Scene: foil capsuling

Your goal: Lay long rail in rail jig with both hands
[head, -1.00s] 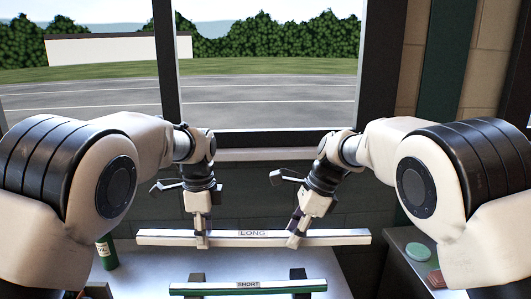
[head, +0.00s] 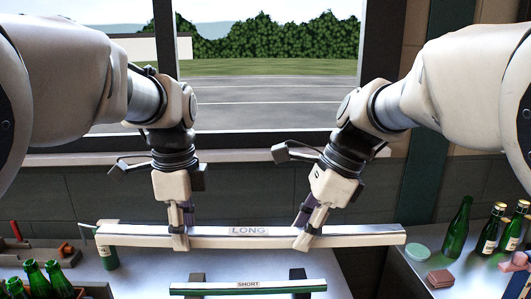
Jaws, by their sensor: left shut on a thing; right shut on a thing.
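The long rail (head: 250,236) is a pale metal bar with a LONG label, held level above the bench in the head view. My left gripper (head: 180,238) is shut on it left of the label. My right gripper (head: 309,236) is shut on it right of the label, with its hand tilted. A second rail labelled SHORT (head: 248,287) lies lower in the picture across two dark supports (head: 298,275). Whether these supports belong to the rail jig I cannot tell. The fingertips are partly hidden against the long rail.
On the right bench are more bottles (head: 456,228), a round green pad (head: 418,252) and brown-red coasters (head: 439,278).

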